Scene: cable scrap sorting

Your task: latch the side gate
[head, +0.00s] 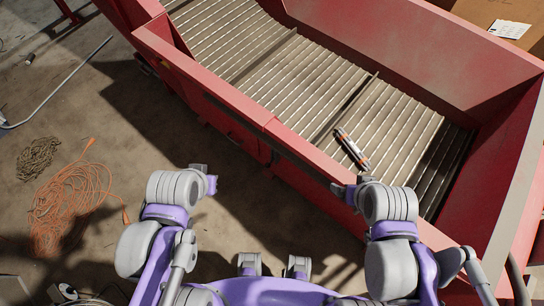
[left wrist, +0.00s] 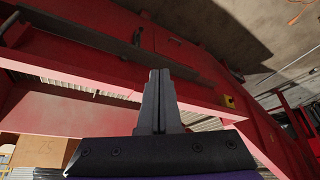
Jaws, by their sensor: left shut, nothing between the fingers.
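The near side wall (head: 235,100) of a red trough runs diagonally across the head view, with a seam near its middle. Which section of it is the side gate I cannot tell. My left gripper (head: 199,168) is in front of this wall, apart from it, over the floor's shadow. In the left wrist view my left gripper (left wrist: 160,78) is shut and empty, with red panels (left wrist: 195,60) behind its fingers. A small dark fitting (left wrist: 137,36) sits on a panel there; I cannot tell if it is the latch. My right gripper (head: 338,188) is by the near wall, its fingers mostly hidden.
A grey and orange piece (head: 351,148) lies on the trough's ribbed metal bed (head: 300,85). Orange cable (head: 70,205) and a brown coil (head: 38,158) lie on the floor at left. A bent grey pipe (head: 60,88) lies beyond them. A cardboard box (head: 480,12) is at top right.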

